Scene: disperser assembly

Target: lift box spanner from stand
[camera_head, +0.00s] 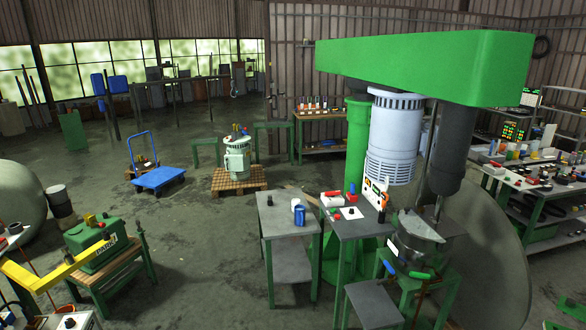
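I cannot make out the box spanner or its stand for certain at this size. A small dark upright object (382,215) is at the right end of the grey worktable (340,228), in front of a white panel (375,194). Neither of my grippers shows in the head view.
A second grey table (277,228) holds a blue mug (299,216). A blue trolley (160,179) and a pallet (238,181) with a pale green motor (237,160) stand farther back. A low grey step (374,304) is in front. Open floor lies at centre left.

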